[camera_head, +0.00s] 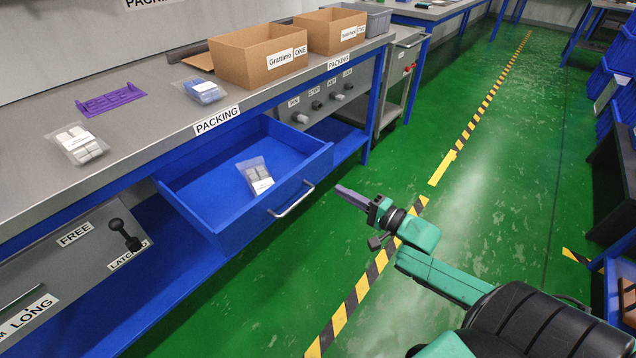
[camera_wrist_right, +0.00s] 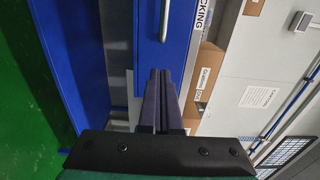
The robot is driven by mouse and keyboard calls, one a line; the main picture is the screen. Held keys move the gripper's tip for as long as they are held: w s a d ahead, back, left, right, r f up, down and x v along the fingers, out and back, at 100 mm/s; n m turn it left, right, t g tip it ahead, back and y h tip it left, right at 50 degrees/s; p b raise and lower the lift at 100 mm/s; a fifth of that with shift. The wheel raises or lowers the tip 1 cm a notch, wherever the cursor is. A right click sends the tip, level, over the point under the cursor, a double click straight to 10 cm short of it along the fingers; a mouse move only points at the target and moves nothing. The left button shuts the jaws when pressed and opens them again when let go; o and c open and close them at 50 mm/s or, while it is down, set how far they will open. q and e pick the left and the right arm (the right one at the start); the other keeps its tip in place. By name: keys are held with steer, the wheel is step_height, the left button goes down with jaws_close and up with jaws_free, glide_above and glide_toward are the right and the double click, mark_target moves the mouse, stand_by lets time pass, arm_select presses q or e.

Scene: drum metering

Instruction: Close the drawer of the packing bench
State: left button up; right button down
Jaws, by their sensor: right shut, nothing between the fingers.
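The blue drawer (camera_head: 195,205) of the packing bench (camera_head: 150,130) stands pulled out in the head view. A clear bag with a grey part and white label (camera_head: 256,174) lies inside it. A silver bar handle (camera_head: 291,200) is on its front; the handle also shows in the right wrist view (camera_wrist_right: 164,20). My right gripper (camera_head: 340,190) is shut and empty, to the right of the handle and apart from it in the head view. Its closed fingers also show in the right wrist view (camera_wrist_right: 159,90), pointing toward the blue drawer front. My left gripper is not in view.
On the bench top are two cardboard boxes (camera_head: 235,68), a purple part (camera_head: 110,99) and bagged parts (camera_head: 78,146). A panel with a black latch knob (camera_head: 124,232) is left of the drawer. Green floor (camera_head: 480,210) with a striped line is clear in front.

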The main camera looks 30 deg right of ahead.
mark_target(312, 175)
steer(key=b+x, duration=0.1)
steer(key=x, duration=0.6)
steer(key=shift+d, duration=0.1)
steer(key=shift+w+a+b, duration=0.2)
steer(key=shift+w+b, duration=0.1)
steer(key=shift+w, duration=0.15)
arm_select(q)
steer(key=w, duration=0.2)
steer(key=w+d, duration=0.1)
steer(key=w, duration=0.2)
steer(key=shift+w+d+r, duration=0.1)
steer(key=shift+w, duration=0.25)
arm_select(e)
steer(key=shift+w, duration=0.1)
